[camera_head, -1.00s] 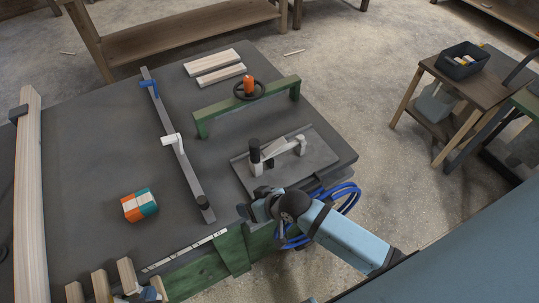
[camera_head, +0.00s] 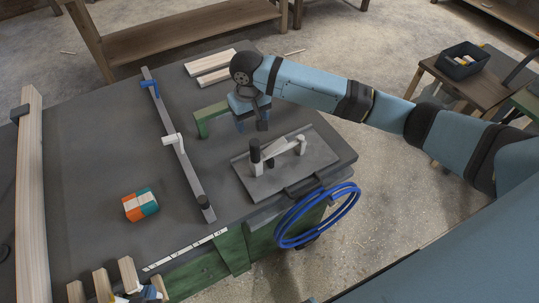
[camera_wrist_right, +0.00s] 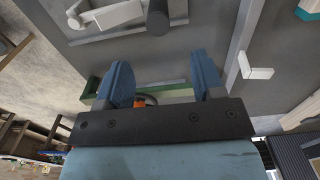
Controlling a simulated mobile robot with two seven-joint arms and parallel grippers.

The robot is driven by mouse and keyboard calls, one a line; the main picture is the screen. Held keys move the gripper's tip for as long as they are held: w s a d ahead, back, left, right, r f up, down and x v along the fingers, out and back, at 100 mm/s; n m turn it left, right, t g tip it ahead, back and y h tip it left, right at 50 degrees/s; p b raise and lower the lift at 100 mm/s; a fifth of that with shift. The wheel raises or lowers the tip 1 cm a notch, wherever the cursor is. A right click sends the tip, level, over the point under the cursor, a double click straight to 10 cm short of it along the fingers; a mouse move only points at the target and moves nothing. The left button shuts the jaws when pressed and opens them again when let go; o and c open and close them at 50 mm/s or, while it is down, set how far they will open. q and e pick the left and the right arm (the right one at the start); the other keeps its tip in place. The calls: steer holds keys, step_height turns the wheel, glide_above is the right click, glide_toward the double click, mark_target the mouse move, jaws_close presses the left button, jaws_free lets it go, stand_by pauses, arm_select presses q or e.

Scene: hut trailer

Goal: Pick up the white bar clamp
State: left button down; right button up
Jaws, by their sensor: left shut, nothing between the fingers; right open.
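The bar clamp (camera_head: 174,139) lies on the dark tabletop in the head view. It has a long grey bar, a blue end, a white jaw and a black knob. Its white jaw also shows at the right of the right wrist view (camera_wrist_right: 255,71). My right gripper (camera_head: 251,126) is open and points down over the green frame, right of the clamp and apart from it. In the wrist view its blue fingers (camera_wrist_right: 160,65) are spread with nothing held. A small blue shape at the head view's bottom edge seems to be my left gripper (camera_head: 149,293), mostly cut off.
The green frame (camera_head: 208,120) is partly hidden by my arm; its orange knob (camera_wrist_right: 150,99) shows between my fingers. A grey tray (camera_head: 275,182) holds a fixture with a black handle. An orange, white and teal block (camera_head: 140,204) and wooden boards (camera_head: 207,66) lie on the table.

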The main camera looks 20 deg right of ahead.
mark_target(254, 144)
step_height(254, 144, down, 8)
steer(key=shift+r+p, duration=0.15)
steer(key=shift+p, duration=0.2)
steer(key=f, duration=0.2)
steer(key=f+p, duration=0.1)
steer(key=f, duration=0.1)
steer(key=shift+s+d+f, duration=0.1)
steer(key=shift+s+d, duration=0.1)
steer(key=shift+f, duration=0.55)
steer(key=shift+r, duration=0.1)
jaws_close()
